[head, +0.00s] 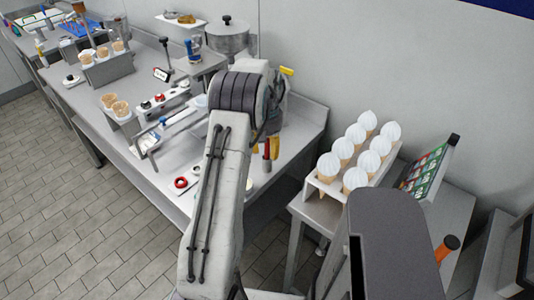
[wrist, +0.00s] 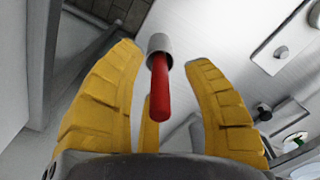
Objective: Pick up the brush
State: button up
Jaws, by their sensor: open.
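The brush shows in the wrist view as a red handle (wrist: 161,95) with a grey cylindrical end (wrist: 160,45). It lies in the gap between the yellow fingers of my gripper (wrist: 165,57), with clear space on both sides. My gripper is open. In the head view the red handle (head: 266,149) shows beside the yellow fingers, over the right end of the steel counter. My arm hides much of the gripper there. I cannot tell whether the brush's lower part touches anything.
To the right, a white holder (head: 325,187) carries several white-topped cones on a lower table. Wall stands behind; tiled floor in front is clear.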

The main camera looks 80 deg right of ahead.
jog(key=shift+c, duration=0.2)
grip_shut()
jog(key=shift+r, duration=0.1)
